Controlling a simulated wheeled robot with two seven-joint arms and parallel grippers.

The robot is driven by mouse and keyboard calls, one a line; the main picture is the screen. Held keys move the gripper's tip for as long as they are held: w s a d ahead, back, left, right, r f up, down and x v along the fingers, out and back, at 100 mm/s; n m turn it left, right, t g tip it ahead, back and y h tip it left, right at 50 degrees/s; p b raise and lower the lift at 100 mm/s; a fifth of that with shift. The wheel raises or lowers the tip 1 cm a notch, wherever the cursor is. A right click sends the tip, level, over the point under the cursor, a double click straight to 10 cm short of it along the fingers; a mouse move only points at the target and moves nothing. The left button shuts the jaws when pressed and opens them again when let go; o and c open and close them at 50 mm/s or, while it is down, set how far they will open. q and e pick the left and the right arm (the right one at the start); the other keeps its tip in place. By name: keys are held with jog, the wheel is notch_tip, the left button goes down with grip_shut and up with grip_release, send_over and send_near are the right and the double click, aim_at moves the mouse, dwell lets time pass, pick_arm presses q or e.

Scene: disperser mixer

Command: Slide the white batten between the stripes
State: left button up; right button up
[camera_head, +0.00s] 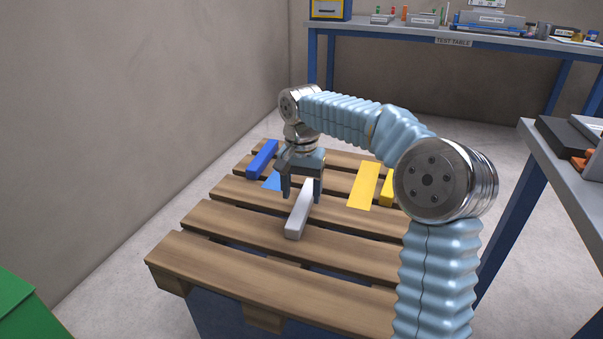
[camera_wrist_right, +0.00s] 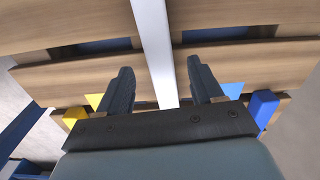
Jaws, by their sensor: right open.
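The white batten (camera_head: 299,216) lies lengthwise across the slats of a wooden pallet (camera_head: 240,223). It also shows in the right wrist view (camera_wrist_right: 153,42). A flat blue stripe (camera_head: 272,182) lies left of it and a flat yellow stripe (camera_head: 364,186) lies right of it. My right gripper (camera_head: 303,197) is open over the far part of the batten. In the right wrist view its fingers (camera_wrist_right: 160,70) stand on either side of the batten, with a gap on each side. The gripper hides the batten's far end in the head view. My left gripper is not in view.
A blue bar (camera_head: 262,158) lies at the pallet's far left. A yellow bar (camera_head: 388,191) lies beyond the yellow stripe, partly behind my right arm. Gaps separate the slats. A test table (camera_head: 455,42) stands behind, another table (camera_head: 560,150) at right, a green box (camera_head: 25,310) at front left.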

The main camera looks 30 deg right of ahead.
aim_at(310, 191)
jog(key=shift+f+b, duration=0.3)
jog(key=shift+f, duration=2)
jog(key=shift+c, duration=0.3)
jog(key=c, duration=1.1)
jog(key=shift+o, duration=0.2)
jog(key=shift+w+d+r+p, duration=0.15)
jog(key=shift+w+d+p, duration=0.15)
jog(key=shift+p, duration=0.15)
jog(key=shift+w+d+p, duration=0.75)
jog(key=shift+d+p, duration=0.25)
jog(key=shift+p, duration=0.05)
jog(key=shift+w+d+p, duration=0.7)
jog(key=shift+d+p, duration=0.25)
jog(key=shift+p, duration=0.05)
jog(key=shift+w+d+p, duration=0.9)
jog(key=shift+d+p, duration=0.25)
jog(key=shift+p, duration=0.15)
jog(key=shift+w+d+p, duration=0.9)
jog(key=shift+d+p, duration=0.2)
jog(key=shift+p, duration=0.2)
jog(key=shift+w+d, duration=0.4)
jog(key=shift+d, duration=0.05)
jog(key=shift+w+d, duration=0.7)
jog(key=shift+d, duration=0.2)
jog(key=shift+w+d, duration=0.7)
jog(key=shift+d, duration=0.2)
jog(key=shift+w+d, duration=0.1)
